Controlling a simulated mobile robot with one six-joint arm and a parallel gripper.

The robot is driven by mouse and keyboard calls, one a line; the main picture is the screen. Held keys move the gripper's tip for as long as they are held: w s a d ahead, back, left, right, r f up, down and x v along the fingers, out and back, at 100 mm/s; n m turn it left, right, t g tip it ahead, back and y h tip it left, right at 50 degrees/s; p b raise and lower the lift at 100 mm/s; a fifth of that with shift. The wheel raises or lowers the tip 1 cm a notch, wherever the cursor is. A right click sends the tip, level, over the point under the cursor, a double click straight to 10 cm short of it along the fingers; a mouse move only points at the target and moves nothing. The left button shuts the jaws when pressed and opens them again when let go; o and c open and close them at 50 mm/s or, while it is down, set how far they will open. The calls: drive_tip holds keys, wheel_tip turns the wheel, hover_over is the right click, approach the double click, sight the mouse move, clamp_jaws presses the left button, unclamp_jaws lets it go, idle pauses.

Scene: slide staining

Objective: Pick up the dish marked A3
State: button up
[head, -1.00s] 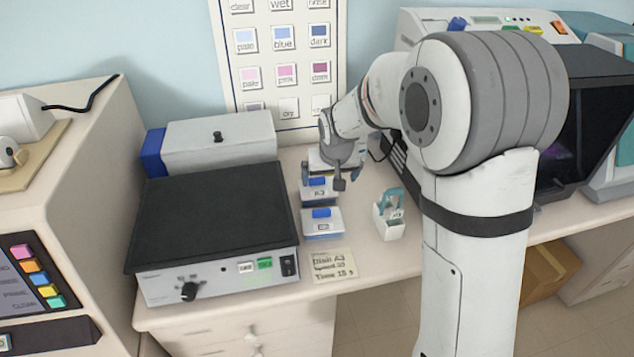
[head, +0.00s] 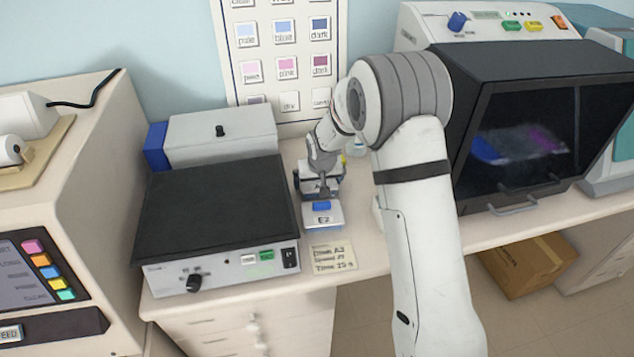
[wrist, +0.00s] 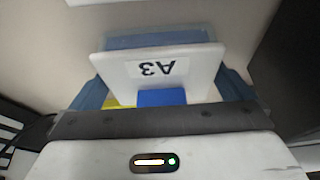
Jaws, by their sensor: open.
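The dish marked A3 (wrist: 165,68) fills the middle of the wrist view, its label upside down, with a white front and a blue tab. My gripper (wrist: 163,92) is open, with one blue finger on each side of the dish; I cannot tell whether they touch it. In the head view my gripper (head: 319,182) is low over the row of dishes, behind the dish marked E2 (head: 323,216). It hides much of the dish there, and no A3 label can be read in that view.
A black-topped device (head: 215,210) stands close left of the dishes, with a grey box (head: 220,142) behind it. A note (head: 333,257) lies in front of the E2 dish. A dark-windowed cabinet (head: 530,135) stands at the right. My arm covers the counter between.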

drive_tip(key=shift+c, duration=0.2)
drive_tip(key=c, duration=0.7)
